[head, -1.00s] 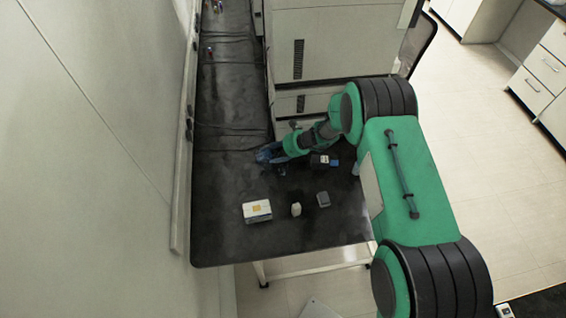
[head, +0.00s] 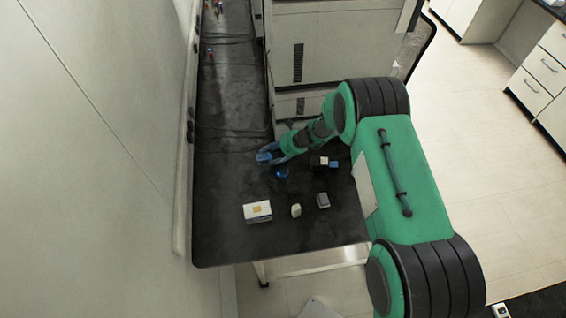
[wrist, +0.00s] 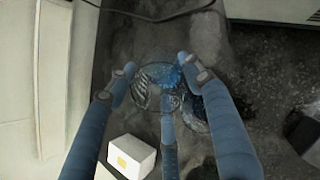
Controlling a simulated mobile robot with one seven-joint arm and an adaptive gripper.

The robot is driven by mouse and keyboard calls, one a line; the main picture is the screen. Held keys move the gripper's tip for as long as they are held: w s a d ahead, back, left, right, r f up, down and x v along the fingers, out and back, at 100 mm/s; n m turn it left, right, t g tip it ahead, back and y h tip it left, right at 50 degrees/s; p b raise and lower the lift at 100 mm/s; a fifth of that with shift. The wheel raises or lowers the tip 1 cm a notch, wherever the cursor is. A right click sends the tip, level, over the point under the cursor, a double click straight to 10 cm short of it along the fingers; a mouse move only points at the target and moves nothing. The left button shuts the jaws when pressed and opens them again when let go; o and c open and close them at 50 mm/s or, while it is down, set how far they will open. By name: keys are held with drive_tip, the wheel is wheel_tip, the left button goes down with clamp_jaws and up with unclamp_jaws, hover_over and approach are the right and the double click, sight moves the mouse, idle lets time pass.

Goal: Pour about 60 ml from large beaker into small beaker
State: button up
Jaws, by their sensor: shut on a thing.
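My gripper (head: 272,154) is shut on a clear glass beaker with blue liquid, which I take for the large beaker (head: 263,156). In the wrist view the fingers (wrist: 160,88) surround this glass, and blue shows toward its upper right. Its tilt is hard to judge. A second glass with blue in it, which I take for the small beaker (head: 281,173), stands on the black bench just below and right of the held one in the head view. In the wrist view it is partly hidden behind the fingers. The liquid levels cannot be read.
On the black bench (head: 225,225) are a white box with an orange label (head: 257,211), a small pale item (head: 296,210), a grey block (head: 323,200) and a dark box with a blue part (head: 322,163). A large white machine (head: 330,50) stands behind. The wall is at left.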

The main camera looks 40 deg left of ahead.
sight(258, 153)
drive_tip(key=shift+a+r+h+p, duration=0.2)
drive_tip(key=shift+r+h+p, duration=0.3)
drive_tip(key=shift+p, duration=0.7)
drive_tip(key=f+p, duration=0.1)
drive_tip(key=a+f+h+p, duration=0.1)
drive_tip(key=f+p, duration=0.1)
drive_tip(key=shift+s+a+f+t+h, duration=0.2)
drive_tip(key=shift+s+t+h, duration=0.1)
drive_tip(key=shift+s, duration=0.05)
drive_tip(key=shift+a+p, duration=0.1)
drive_tip(key=shift+p, duration=0.7)
drive_tip(key=shift+s+a+h+p, duration=0.15)
drive_tip(key=shift+a+h+p, duration=0.3)
drive_tip(key=shift+p, duration=0.6)
drive_tip(key=shift+s+a+f+t+h, duration=0.1)
drive_tip(key=shift+s+f+t+h, duration=0.05)
drive_tip(key=shift+t+h, duration=0.2)
drive_tip(key=shift+s+a+h, duration=0.1)
drive_tip(key=shift+a+h, duration=0.1)
drive_tip(key=shift+h, duration=0.1)
drive_tip(key=shift+s+a+f+n+h, duration=0.1)
drive_tip(key=shift+s+a+n+h, duration=0.15)
drive_tip(key=shift+a+h, duration=0.45)
drive_tip(key=shift+s+a+f+t+h+b, duration=0.15)
drive_tip(key=shift+a+t+h+b, duration=0.2)
drive_tip(key=shift+b, duration=0.4)
drive_tip(key=shift+a+f+h+b, duration=0.15)
drive_tip(key=shift+h+b, duration=0.3)
drive_tip(key=shift+b, duration=0.25)
